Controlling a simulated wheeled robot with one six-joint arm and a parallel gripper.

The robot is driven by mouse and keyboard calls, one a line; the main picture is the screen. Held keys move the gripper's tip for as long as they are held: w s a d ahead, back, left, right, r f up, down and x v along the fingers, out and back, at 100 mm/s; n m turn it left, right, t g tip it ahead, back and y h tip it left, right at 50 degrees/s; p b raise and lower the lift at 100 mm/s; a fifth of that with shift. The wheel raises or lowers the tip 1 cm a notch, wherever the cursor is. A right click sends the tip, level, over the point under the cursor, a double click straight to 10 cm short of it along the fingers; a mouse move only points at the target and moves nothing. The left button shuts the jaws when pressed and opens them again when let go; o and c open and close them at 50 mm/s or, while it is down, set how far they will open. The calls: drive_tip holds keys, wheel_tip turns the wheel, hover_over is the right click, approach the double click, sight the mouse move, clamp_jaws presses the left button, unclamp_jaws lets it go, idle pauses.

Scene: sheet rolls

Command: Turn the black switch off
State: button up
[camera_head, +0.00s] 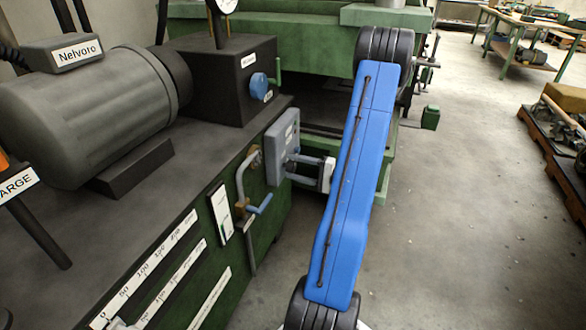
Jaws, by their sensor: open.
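A grey switch box (283,146) is fixed to the side of the dark green machine bench, near its far corner. I cannot make out the black switch clearly; the face of the box is seen almost edge-on. My gripper (292,168) is at the right side of this box, close to its face, with its grey fingers pointing left. It is open, and nothing shows between the fingers. It is small here, and my blue arm link hides what lies to its right. I cannot tell whether the fingers touch the box.
A bent pipe with a blue lever (260,204) and a white plate (222,212) are left of the box. A large grey motor (95,115) and a black housing with a blue knob (258,86) stand on the bench. Open concrete floor (450,220) lies right of my arm.

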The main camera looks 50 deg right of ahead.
drive_tip(key=v, duration=1.6)
drive_tip(key=shift+s, duration=0.15)
drive_tip(key=w+a+r+n+g+y, duration=0.1)
drive_tip(key=w+a+r+n+g, duration=0.2)
drive_tip(key=a, duration=0.6)
drive_tip(key=w+a+r+n+g+y, duration=0.1)
drive_tip(key=a+r+n+g, duration=0.15)
drive_tip(key=a+g, duration=0.45)
drive_tip(key=w+a+r+n+g+y, duration=0.2)
drive_tip(key=a+r, duration=0.2)
drive_tip(key=a, duration=0.7)
drive_tip(key=s+a+r+n+h, duration=0.3)
drive_tip(key=s+a+r+h, duration=0.1)
drive_tip(key=a, duration=0.3)
drive_tip(key=s+a+r+n+h, duration=0.4)
drive_tip(key=s+a+r+h, duration=0.1)
drive_tip(key=s+a+h, duration=0.1)
drive_tip(key=shift+s+a+h, duration=0.4)
drive_tip(key=shift+s+a, duration=0.4)
drive_tip(key=shift+a, duration=0.45)
